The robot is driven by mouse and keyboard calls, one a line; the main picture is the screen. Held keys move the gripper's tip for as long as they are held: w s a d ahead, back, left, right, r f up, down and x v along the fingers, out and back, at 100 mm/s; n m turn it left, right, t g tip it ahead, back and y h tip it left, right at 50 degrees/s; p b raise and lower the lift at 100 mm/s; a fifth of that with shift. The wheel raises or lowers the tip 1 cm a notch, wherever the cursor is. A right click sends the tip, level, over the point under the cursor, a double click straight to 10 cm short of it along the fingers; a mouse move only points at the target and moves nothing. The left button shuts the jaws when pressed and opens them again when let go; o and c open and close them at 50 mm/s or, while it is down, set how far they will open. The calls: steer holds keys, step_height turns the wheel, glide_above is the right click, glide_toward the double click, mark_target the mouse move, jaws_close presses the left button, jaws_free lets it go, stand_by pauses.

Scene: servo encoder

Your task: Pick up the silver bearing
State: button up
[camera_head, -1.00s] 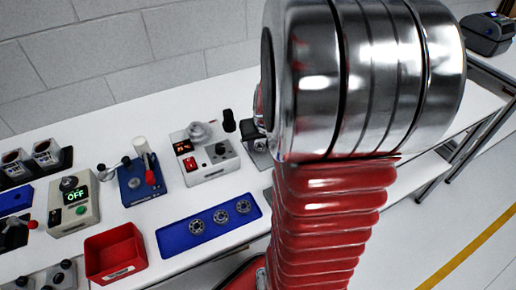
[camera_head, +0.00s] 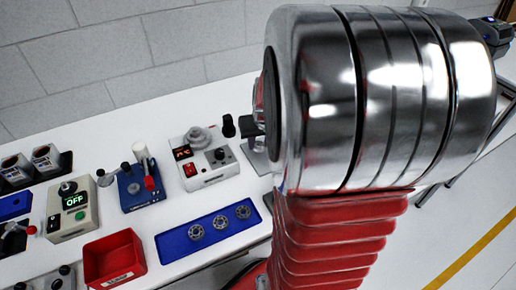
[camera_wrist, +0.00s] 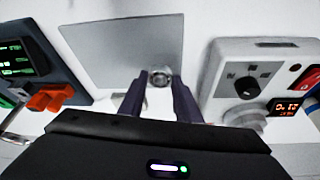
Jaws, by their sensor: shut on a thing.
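A small silver bearing (camera_wrist: 160,76) shows in the wrist view between the tips of my gripper's two dark fingers (camera_wrist: 160,84). My gripper is shut on it, above or at a flat grey plate (camera_wrist: 105,40); I cannot tell whether the bearing still touches the plate. In the head view the big metal joint of my arm hides most of the gripper and the bearing. Part of the grey plate (camera_head: 257,160) shows beside my arm there.
A blue tray (camera_head: 172,244) with several round bearings lies at the table front, beside a red bin (camera_head: 113,258). A white box with a dial and red display (camera_head: 205,168) stands left of the plate; it also shows in the wrist view (camera_wrist: 222,75). Other devices stand further left.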

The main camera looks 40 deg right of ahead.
step_height(320, 180, up, 7)
stand_by(0.3)
stand_by(0.5)
